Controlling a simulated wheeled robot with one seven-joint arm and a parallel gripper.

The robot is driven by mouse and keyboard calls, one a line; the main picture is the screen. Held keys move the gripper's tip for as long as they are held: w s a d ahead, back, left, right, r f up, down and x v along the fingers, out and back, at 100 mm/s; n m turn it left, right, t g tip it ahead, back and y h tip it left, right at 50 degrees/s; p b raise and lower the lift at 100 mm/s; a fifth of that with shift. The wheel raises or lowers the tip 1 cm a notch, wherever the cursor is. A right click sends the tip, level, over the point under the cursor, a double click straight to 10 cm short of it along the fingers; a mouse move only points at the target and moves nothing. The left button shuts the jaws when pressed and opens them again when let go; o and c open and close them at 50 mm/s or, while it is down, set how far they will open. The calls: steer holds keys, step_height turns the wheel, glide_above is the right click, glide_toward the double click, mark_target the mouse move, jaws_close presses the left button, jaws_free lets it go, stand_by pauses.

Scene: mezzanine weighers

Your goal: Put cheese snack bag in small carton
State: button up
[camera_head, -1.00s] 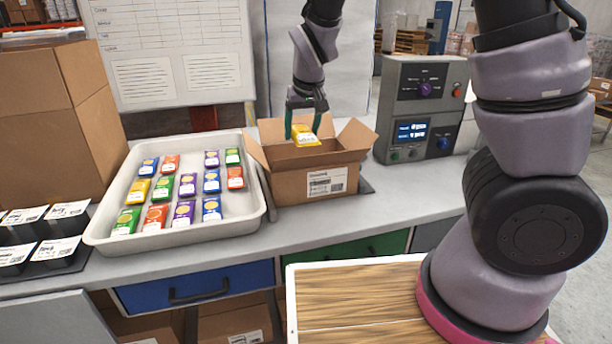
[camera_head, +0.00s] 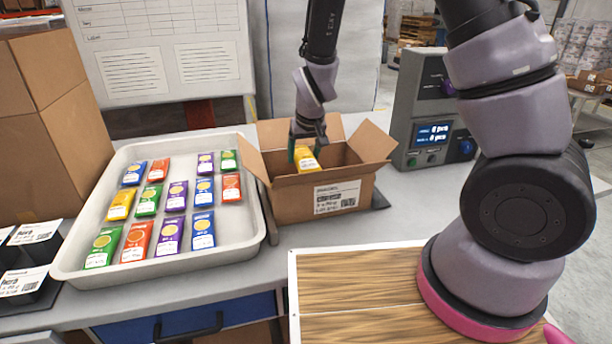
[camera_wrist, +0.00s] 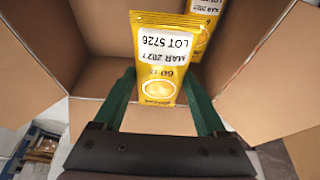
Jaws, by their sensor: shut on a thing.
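My gripper (camera_head: 306,150) is shut on a yellow cheese snack bag (camera_head: 307,160) at the opening of the small carton (camera_head: 297,200). The carton is brown, with its flaps folded outward and a white label on its front. In the wrist view the bag (camera_wrist: 163,62) hangs between the green fingers (camera_wrist: 160,100), with its printed lot and date label facing the camera. Another yellow bag (camera_wrist: 203,22) shows behind it, inside the carton (camera_wrist: 95,75). The held bag's lower end is at or just inside the carton's rim; its exact depth is hard to tell.
A white tray (camera_head: 70,262) left of the carton holds several coloured bags, including a yellow one (camera_head: 121,205). A grey control box (camera_head: 418,125) with a display stands right of the carton. Tall brown cartons (camera_head: 60,110) and black label stands are at the far left.

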steer(key=shift+f, duration=2.7)
steer(key=shift+f, duration=0.15)
steer(key=shift+f, duration=0.45)
steer(key=o, duration=1.3)
steer(key=shift+r, duration=0.1)
